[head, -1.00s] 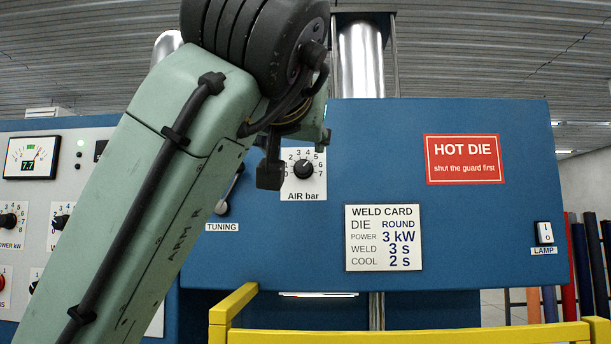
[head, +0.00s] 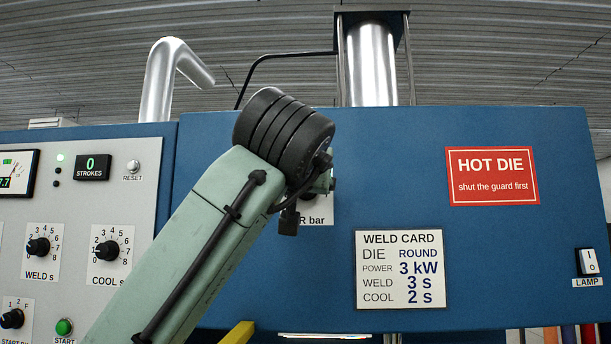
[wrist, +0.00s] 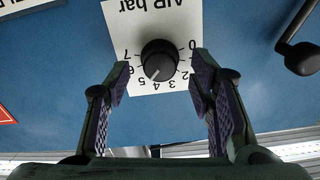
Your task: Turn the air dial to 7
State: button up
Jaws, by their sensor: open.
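The air dial (wrist: 160,60) is a round black knob on a white plate marked 0 to 7 and "AIR bar", upside down in the wrist view. Its white mark points near 4, perhaps slightly toward 5. My gripper (wrist: 160,70) is open, with one finger on each side of the lower part of the plate. The knob lies between and just beyond the fingertips, and I see no clear contact. In the head view my arm hides the dial, and only part of the plate (head: 318,221) shows. One dark part of my gripper (head: 288,220) shows there.
A black lever (wrist: 300,55) sticks out beside the dial, at the right in the wrist view. The weld card (head: 400,270) and red hot die sign (head: 492,176) are flat on the blue panel. Other dials, including the cool dial (head: 107,250), stand at left.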

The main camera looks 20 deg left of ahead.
jog(key=shift+x, duration=0.85)
jog(key=shift+c, duration=0.4)
jog(key=c, duration=1.1)
